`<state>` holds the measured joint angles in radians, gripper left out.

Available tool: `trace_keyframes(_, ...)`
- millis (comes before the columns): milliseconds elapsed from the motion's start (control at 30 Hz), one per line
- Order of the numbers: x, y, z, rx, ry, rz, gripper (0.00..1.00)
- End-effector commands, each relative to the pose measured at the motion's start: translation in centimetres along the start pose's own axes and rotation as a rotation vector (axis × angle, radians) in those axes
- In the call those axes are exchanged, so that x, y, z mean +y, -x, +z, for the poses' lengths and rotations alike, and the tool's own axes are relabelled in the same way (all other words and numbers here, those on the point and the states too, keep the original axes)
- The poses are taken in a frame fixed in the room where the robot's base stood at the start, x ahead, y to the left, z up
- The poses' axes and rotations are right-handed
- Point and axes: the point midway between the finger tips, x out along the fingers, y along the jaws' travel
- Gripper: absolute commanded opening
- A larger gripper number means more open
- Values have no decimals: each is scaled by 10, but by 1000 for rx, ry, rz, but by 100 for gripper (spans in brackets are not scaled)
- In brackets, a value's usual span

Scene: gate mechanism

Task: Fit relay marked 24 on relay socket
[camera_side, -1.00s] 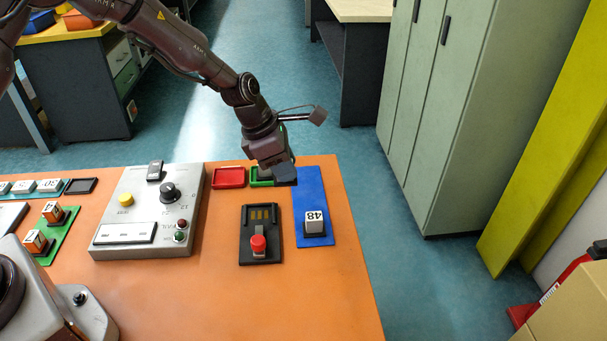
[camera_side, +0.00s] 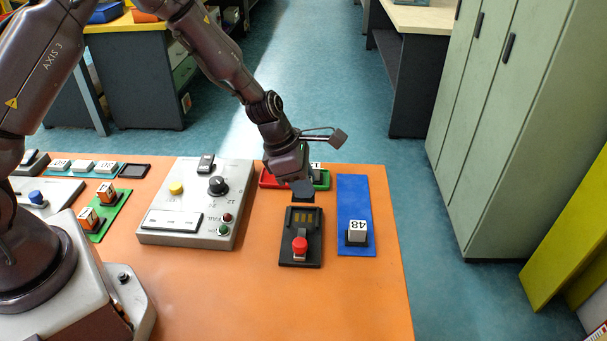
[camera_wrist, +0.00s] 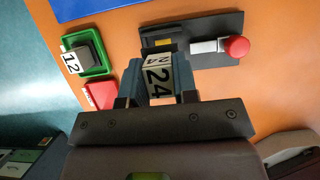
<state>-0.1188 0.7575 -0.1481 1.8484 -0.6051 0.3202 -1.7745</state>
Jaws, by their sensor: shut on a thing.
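The relay marked 24 (camera_wrist: 158,82) is a pale block with black digits. My gripper (camera_wrist: 161,94) is shut on it, one finger on each side, in the wrist view. In the side view my gripper (camera_side: 302,189) is over the far end of the black relay socket (camera_side: 313,259), and the relay cannot be made out there. The socket has yellow contacts (camera_side: 303,217) and a red-knobbed lever (camera_side: 300,245). In the wrist view the socket (camera_wrist: 210,55) lies just beyond the relay. Whether they touch is unclear.
A relay marked 48 (camera_side: 356,231) stands on a blue mat (camera_side: 353,195) to the right. A relay marked 12 (camera_wrist: 86,57) sits in a green tray (camera_wrist: 103,70), beside a red tray (camera_wrist: 100,94). A grey control box (camera_side: 190,222) stands left of the socket.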

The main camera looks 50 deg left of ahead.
Motion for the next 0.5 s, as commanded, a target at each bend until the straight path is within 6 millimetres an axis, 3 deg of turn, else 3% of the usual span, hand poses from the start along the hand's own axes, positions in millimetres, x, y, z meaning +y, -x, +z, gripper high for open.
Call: trace_keyframes(500,0,-44,-19,0,1,0,3)
